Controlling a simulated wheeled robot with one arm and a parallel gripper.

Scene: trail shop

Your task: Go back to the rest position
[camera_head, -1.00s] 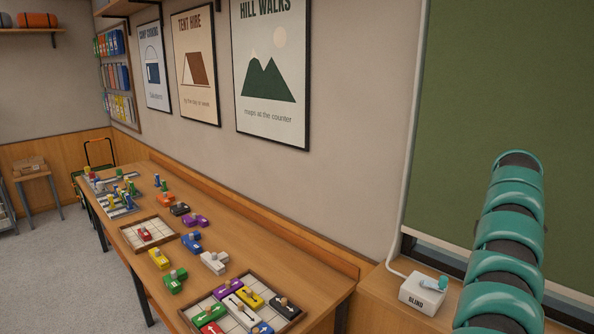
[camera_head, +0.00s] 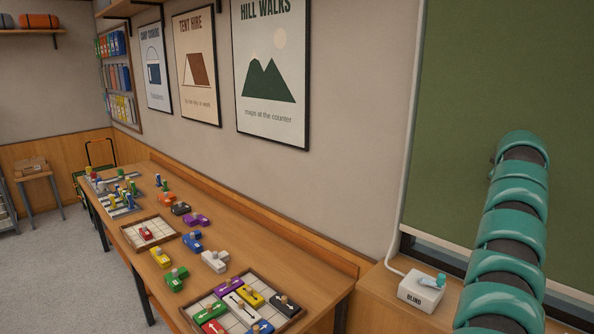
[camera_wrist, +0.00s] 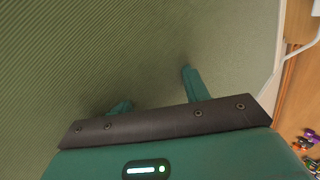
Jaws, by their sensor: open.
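My gripper (camera_wrist: 155,92) shows in the wrist view with its two teal fingers spread apart and nothing between them. It faces the green blind (camera_wrist: 90,50), which fills most of that view. In the head view my teal arm rises at the right in front of the blind (camera_head: 500,80), and the gripper itself cannot be made out there. A white box marked BLIND (camera_head: 421,292) with a teal lever on top sits on the wooden ledge below the blind.
A long wooden table (camera_head: 325,290) along the wall holds trays, including a front tray (camera_head: 190,312), and several coloured blocks. A white cord (camera_head: 405,200) runs down beside the blind to the box. Grey floor (camera_head: 50,270) is open at the left.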

